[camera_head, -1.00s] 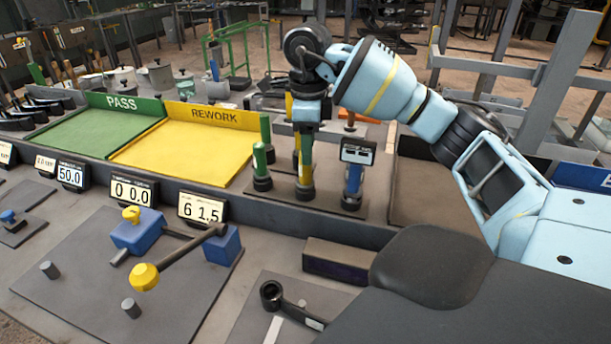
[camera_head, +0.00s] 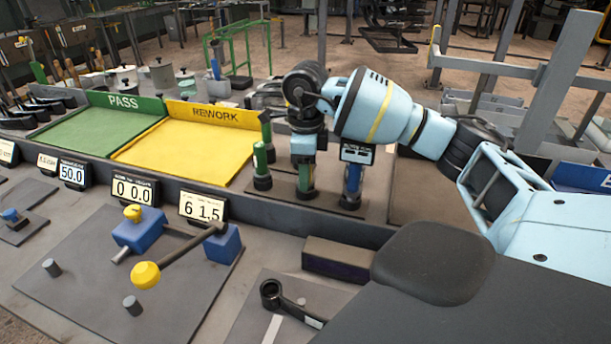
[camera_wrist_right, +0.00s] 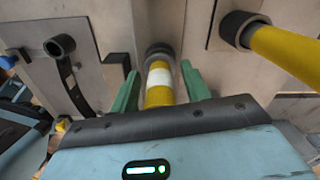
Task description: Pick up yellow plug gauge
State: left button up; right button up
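The yellow plug gauge (camera_wrist_right: 160,90) has a white band and a dark collar. In the right wrist view it stands between the two green fingers of my right gripper (camera_wrist_right: 161,88), with a narrow gap on each side. In the head view my right gripper (camera_head: 304,178) is low over the gauge stand, pointing down. Its fingers hide most of the gauge there; only a dark foot (camera_head: 304,195) shows below. My left gripper is not in view.
A green gauge (camera_head: 262,165) and a blue gauge (camera_head: 352,183) stand close on either side. A yellow rod (camera_wrist_right: 285,50) with a dark collar is at the right of the wrist view. Green PASS (camera_head: 90,130) and yellow REWORK (camera_head: 185,145) trays lie left.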

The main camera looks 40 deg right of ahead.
jog(key=c, duration=0.8)
jog(key=shift+c, duration=0.2)
jog(key=shift+r, duration=0.1)
jog(key=shift+r, duration=0.45)
jog(key=shift+s+a+r, duration=0.1)
jog(key=shift+s+r, duration=0.05)
jog(key=shift+r, duration=0.5)
jog(key=shift+s+a+r, duration=0.1)
jog(key=shift+s+r, duration=0.05)
jog(key=shift+r, duration=0.45)
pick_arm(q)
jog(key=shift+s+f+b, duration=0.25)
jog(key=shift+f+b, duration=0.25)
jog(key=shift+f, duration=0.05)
pick_arm(e)
jog(key=s+a+r, duration=0.1)
jog(key=s+a, duration=0.7)
jog(key=s, duration=0.4)
jog(key=shift+s+r, duration=0.2)
jog(key=shift+s, duration=0.2)
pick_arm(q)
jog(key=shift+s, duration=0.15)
pick_arm(e)
jog(key=shift+s+a, duration=0.1)
